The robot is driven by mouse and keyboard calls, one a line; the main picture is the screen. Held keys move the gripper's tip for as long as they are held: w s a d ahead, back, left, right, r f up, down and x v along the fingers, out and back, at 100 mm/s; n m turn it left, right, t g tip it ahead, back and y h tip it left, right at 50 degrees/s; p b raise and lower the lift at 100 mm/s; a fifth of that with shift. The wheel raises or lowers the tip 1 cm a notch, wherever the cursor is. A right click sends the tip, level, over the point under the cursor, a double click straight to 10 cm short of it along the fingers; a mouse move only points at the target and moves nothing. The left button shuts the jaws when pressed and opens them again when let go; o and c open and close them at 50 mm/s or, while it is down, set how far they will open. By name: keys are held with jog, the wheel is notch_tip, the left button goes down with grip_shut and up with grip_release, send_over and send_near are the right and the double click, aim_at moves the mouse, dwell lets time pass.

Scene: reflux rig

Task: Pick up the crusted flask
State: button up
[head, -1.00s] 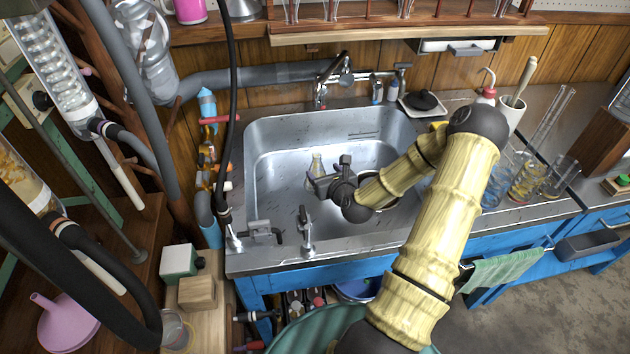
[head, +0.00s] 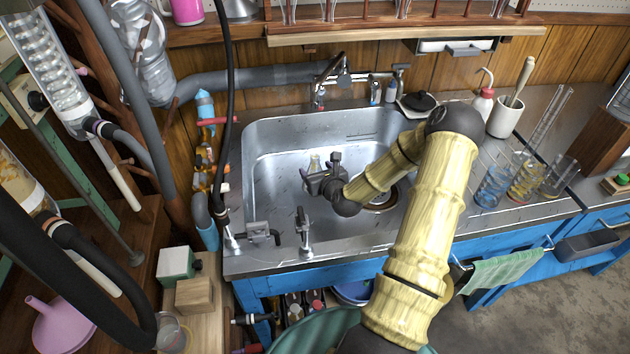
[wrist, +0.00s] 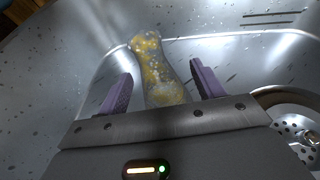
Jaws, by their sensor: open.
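The crusted flask (wrist: 158,75) is a clear glass vessel with yellow and whitish crust. The fingers are open and hold nothing. In the head view my gripper (head: 310,178) is low in the sink at the flask (head: 314,163), and it hides the flask's lower part.
The round drain strainer (wrist: 300,130) is right of my gripper. The faucet (head: 322,88) stands at the sink's back edge, and small taps (head: 303,228) rise from its front edge. Glass beakers (head: 525,180) stand on the counter at right.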

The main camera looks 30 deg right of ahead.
aim_at(313, 167)
jog(key=x, duration=0.3)
jog(key=shift+w+f, duration=0.2)
jog(key=c, duration=1.3)
jog(key=shift+r, duration=0.2)
jog(key=shift+r+p, duration=1.1)
jog(key=shift+r, duration=3.75)
